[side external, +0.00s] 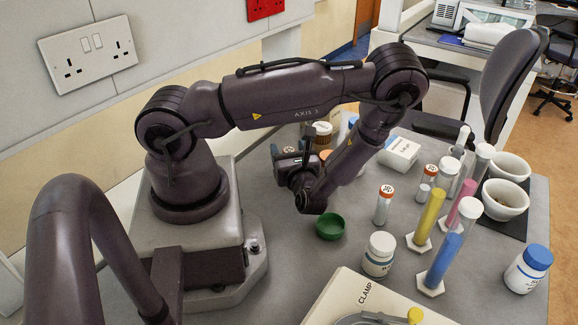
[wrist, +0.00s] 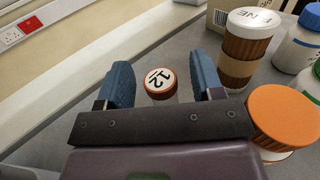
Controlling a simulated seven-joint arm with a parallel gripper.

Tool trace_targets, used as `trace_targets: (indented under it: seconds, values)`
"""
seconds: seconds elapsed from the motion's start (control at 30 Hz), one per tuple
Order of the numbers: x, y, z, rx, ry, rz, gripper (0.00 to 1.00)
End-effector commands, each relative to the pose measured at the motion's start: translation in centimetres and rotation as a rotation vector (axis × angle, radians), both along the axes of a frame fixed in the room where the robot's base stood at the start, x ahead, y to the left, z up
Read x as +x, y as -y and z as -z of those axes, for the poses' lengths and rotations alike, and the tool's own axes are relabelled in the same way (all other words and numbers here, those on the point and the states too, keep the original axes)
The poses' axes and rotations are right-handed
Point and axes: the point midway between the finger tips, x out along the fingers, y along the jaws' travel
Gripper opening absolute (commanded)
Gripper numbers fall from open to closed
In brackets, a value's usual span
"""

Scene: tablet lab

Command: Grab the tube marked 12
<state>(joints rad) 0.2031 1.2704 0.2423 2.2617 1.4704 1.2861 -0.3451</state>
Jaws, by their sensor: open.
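The tube marked 12 (wrist: 160,80) shows in the wrist view, with an orange-rimmed white cap bearing the number. Its cap lies between the two blue fingers of my gripper (wrist: 163,84), with a gap on each side. The lower part of the tube is hidden behind the gripper body. My gripper is open and holds nothing. In the side external view my gripper (side external: 290,158) is low over the bench behind the green bowl, and I cannot make out the tube there.
In the wrist view a brown-banded cup (wrist: 246,45) and an orange-capped jar (wrist: 288,115) stand close on the right. In the side external view a green bowl (side external: 330,227), an orange-capped tube (side external: 383,206), a white jar (side external: 379,255) and coloured cylinders (side external: 446,262) stand in front and to the right.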

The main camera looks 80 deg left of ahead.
Motion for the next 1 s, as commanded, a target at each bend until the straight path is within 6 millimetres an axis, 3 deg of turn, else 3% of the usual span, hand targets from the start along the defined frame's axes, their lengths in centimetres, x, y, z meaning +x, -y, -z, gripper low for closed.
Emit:
trace_targets:
  seconds: [0.2, 0.43, 0.77, 1.0]
  values:
    - [0.0, 0.0, 0.0, 0.000, 0.000, 0.000, 0.59]
    - [0.0, 0.0, 0.0, 0.000, 0.000, 0.000, 0.08]
    - [0.0, 0.0, -0.2, 0.000, 0.000, 0.000, 0.08]
    - [0.0, 0.0, -2.5, 0.000, 0.003, 0.001, 0.08]
